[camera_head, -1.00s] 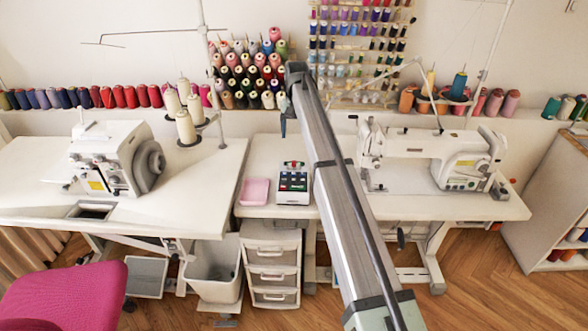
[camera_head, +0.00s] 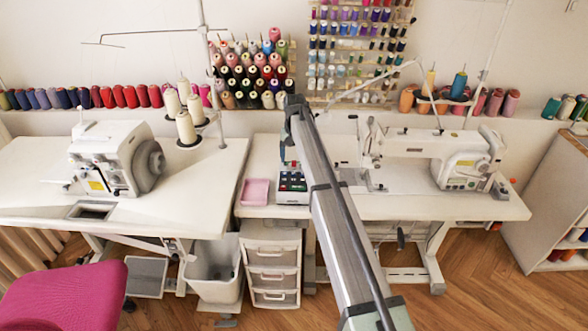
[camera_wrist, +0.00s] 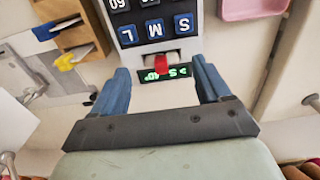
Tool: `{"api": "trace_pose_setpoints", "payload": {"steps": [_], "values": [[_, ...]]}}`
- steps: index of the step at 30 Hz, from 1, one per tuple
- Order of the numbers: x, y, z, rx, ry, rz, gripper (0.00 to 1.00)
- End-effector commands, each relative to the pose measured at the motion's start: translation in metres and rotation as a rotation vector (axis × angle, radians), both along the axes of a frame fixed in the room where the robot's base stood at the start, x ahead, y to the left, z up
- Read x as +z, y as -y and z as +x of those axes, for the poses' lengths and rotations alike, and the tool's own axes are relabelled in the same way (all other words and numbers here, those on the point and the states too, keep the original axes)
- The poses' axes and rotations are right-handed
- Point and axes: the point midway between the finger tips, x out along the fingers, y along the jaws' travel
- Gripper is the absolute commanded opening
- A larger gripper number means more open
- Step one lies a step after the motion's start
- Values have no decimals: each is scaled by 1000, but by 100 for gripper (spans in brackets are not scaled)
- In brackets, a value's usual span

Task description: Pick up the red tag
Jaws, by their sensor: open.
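The red tag (camera_wrist: 161,64) is small and shows in the wrist view at the edge of a white label device (camera_wrist: 197,45) with dark size keys, beside its green-lit display (camera_wrist: 165,74). The device also stands on the table in the head view (camera_head: 291,200), partly covered by my arm. My gripper (camera_wrist: 160,67) is open, one blue finger on each side of the tag's line, and holds nothing. I cannot tell how far above the tag the fingertips are. In the head view my gripper (camera_head: 284,160) hangs over the device, and I cannot make out the tag there.
A pink tray (camera_head: 254,193) lies just left of the device. A sewing machine (camera_head: 440,155) stands to the right, another machine (camera_head: 110,160) on the left table. Thread spools line the wall behind. White drawers (camera_head: 271,270) stand below the table.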

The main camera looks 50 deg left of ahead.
Motion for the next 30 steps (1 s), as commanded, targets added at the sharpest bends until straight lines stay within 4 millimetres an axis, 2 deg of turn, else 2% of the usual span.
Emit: {"api": "trace_pose_setpoints", "payload": {"steps": [6,14,30], "values": [[-28,-2,-1,0,0,0,77],[-31,-2,-1,0,0,0,77],[-31,-2,-1,0,0,0,26]]}}
